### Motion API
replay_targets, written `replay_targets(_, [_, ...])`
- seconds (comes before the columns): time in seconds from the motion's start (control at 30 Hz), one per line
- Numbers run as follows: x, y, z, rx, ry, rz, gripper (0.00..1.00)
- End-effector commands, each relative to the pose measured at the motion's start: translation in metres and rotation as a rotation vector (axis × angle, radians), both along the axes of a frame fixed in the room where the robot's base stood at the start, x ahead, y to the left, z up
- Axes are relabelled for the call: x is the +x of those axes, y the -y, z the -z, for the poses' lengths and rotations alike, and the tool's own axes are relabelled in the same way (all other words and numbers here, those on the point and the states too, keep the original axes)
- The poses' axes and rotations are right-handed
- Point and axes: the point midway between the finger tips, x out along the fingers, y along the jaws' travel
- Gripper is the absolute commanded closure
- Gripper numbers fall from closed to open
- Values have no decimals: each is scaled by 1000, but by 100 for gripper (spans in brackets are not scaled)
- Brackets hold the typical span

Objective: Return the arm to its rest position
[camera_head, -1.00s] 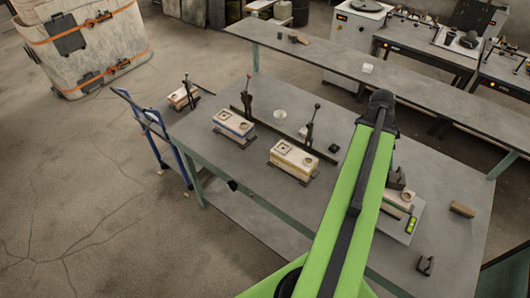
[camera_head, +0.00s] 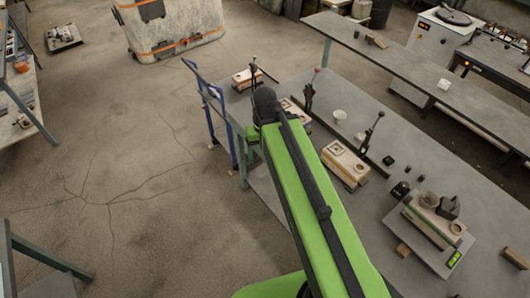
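My green arm (camera_head: 310,205) reaches up from the bottom of the view, with its black far joint (camera_head: 266,105) over the near left edge of the grey work table (camera_head: 455,170). My gripper is not seen; the end of the arm beyond that joint is hidden or out of view. I cannot tell whether it holds anything. No ladle can be made out.
Open floor (camera_head: 110,160) lies left.

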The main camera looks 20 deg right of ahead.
Motion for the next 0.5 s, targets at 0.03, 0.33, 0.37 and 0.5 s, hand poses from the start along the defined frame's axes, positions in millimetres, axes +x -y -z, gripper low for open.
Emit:
replay_targets(0.03, [0, 0, 0, 0, 0, 1, 22])
replay_targets(0.33, [0, 1, 79, -1, 1, 4, 22])
replay_targets(0.37, [0, 1, 91, -1, 1, 4, 22])
replay_targets(0.5, [0, 1, 128, -1, 1, 4, 22])
